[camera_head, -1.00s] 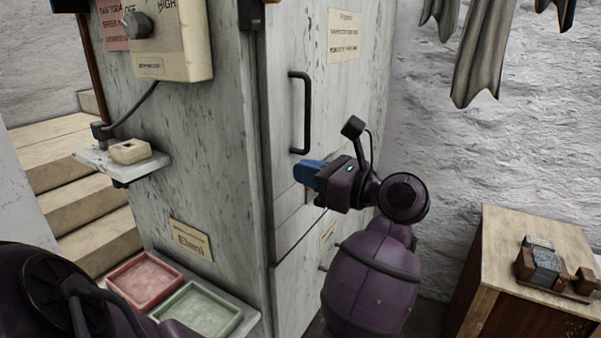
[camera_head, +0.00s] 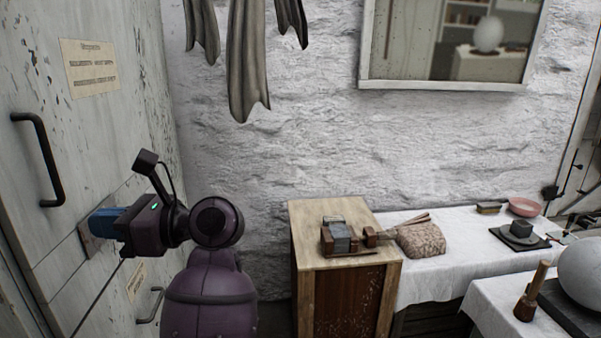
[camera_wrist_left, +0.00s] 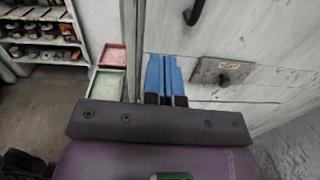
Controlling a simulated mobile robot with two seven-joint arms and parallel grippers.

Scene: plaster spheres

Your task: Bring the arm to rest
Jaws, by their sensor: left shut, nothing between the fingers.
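My left gripper (camera_head: 97,221) has blue fingers closed together with nothing between them. In the head view it is at the left, in front of the pale, flaking cabinet (camera_head: 95,140), to the right of and below a black bar handle (camera_head: 40,160). A metal plate shows behind the fingers. In the left wrist view the blue fingers (camera_wrist_left: 166,75) lie side by side before the cabinet front, to the left of the metal plate (camera_wrist_left: 222,72) with its small knob. I cannot tell how wide the gap to the cabinet is. My right gripper is not in view.
A wooden cabinet (camera_head: 345,300) with a small block-like object on top stands right of my arm. White-covered tables (camera_head: 435,265) hold a sack, a pink bowl and a large sphere (camera_head: 590,272). Grey cloths (camera_head: 245,70) hang above. Red and green trays (camera_wrist_left: 108,75) show in the wrist view.

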